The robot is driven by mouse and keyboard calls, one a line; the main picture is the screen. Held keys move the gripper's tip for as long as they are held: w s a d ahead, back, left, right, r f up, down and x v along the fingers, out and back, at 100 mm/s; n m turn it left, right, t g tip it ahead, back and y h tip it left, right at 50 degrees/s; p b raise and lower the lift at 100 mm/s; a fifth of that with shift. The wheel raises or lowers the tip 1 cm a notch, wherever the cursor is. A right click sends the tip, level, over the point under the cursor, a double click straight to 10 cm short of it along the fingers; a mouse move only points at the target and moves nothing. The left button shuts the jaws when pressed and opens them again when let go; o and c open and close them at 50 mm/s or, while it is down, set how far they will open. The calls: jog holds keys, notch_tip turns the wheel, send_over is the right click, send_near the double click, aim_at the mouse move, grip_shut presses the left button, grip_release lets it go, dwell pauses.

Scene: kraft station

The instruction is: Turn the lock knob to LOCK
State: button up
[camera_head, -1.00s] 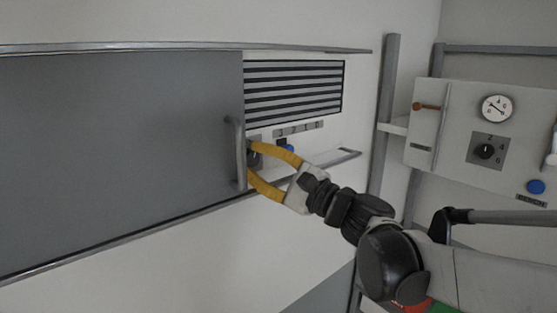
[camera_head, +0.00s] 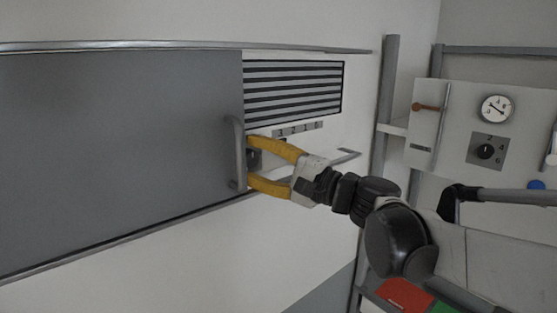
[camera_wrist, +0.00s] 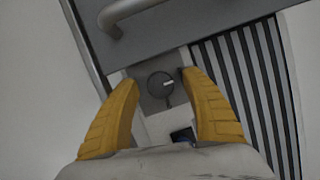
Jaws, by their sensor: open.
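In the head view the knob's plate (camera_head: 256,159) shows partly between the fingers, close to the grey door's edge. My gripper (camera_head: 249,160) is open and empty; its fingertips (camera_wrist: 158,77) are on both sides of the knob, with gaps. I cannot read any LOCK lettering.
A grey sliding door (camera_head: 120,150) with a bar handle (camera_head: 236,155) is just left of the fingertips. A striped vent (camera_head: 294,92) and a numbered strip (camera_head: 298,129) are above. A separate panel with a gauge (camera_head: 496,108) and a dial (camera_head: 486,151) stands right.

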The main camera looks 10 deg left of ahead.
jog(key=v, duration=1.2)
